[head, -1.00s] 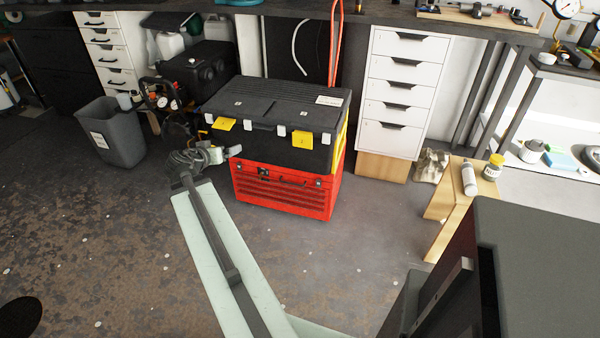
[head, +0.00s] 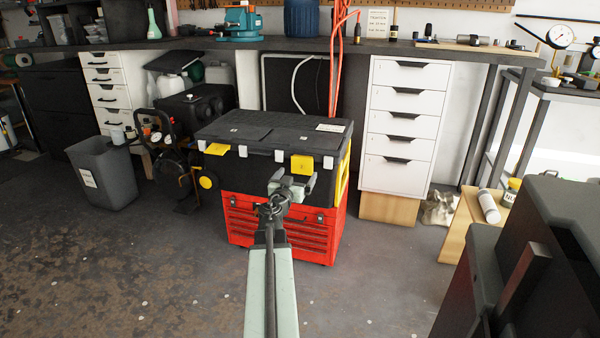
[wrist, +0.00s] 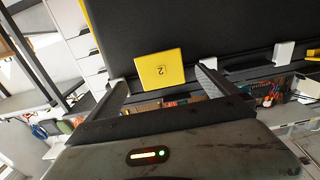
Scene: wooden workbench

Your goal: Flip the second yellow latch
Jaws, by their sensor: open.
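The second yellow latch (head: 301,164) is on the right part of the front of a black case (head: 262,171). In the wrist view the yellow latch (wrist: 162,70) fills the space between my fingers and its number 2 appears upside down. My gripper (head: 294,181) is open just in front of and below the latch; in the wrist view the two fingers (wrist: 163,88) stand to either side of it. I see no finger closed on it, and contact is unclear. Another yellow latch (head: 216,149) is at the left of the case front and looks tilted outward.
The black case sits on a red toolbox (head: 325,222). White catches (head: 279,156) line the case's front edge. White drawers (head: 404,130) stand to the right, a compressor (head: 175,150) and grey bin (head: 103,172) to the left. Floor in front is open.

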